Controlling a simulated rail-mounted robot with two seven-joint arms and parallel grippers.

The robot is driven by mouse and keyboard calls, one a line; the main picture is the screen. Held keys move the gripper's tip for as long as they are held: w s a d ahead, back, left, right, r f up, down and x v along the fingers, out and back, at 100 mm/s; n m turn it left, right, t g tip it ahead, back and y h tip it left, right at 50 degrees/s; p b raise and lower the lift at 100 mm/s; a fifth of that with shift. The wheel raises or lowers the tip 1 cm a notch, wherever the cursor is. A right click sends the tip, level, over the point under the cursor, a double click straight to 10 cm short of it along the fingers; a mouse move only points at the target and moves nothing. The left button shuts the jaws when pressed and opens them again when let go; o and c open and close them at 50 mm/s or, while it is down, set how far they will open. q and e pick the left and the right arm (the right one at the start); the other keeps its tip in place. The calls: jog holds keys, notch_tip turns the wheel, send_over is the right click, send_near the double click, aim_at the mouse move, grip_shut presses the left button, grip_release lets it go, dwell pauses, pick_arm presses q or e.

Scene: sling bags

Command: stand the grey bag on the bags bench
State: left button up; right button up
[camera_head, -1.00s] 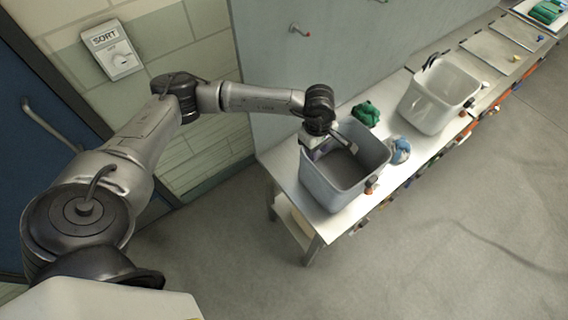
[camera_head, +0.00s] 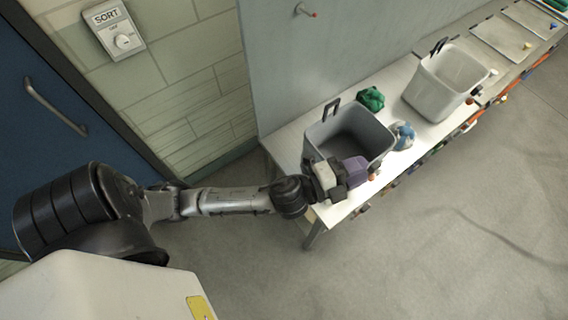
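The grey bag (camera_head: 375,148) is an open-topped, box-like container with a dark inside. It stands upright at the near left end of the white-topped bench (camera_head: 287,150). A black handle (camera_head: 331,108) rises from its back rim. My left gripper (camera_head: 352,174) is at the bag's front side and hides its lower front corner. A purple piece shows at the gripper's end; I cannot tell whether it is part of the gripper. Its fingers are not clear, nor whether they touch the bag. My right gripper is out of view.
A white bag (camera_head: 437,90) with a black handle stands further along the bench. A green bundle (camera_head: 371,98) and a blue-white bundle (camera_head: 403,135) lie between the bags. Open floor lies in front.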

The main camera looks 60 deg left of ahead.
pick_arm(q)
jog(key=s+a+f+n+g+y, duration=0.5)
jog(key=s+f+n, duration=0.1)
jog(key=f+n, duration=0.25)
jog(key=s+f+n+g, duration=0.3)
jog(key=s+f+g, duration=0.1)
jog(key=s, duration=0.4)
jog(key=s+a+f+n+g, duration=0.1)
jog(key=s+f+n+g, duration=0.2)
jog(key=s, duration=0.6)
notch_tip(320, 180, down, 2)
jog(key=g, duration=0.3)
jog(key=shift+a+f+n, duration=0.2)
jog(key=shift+a+n, duration=0.1)
jog(key=shift+n, duration=0.05)
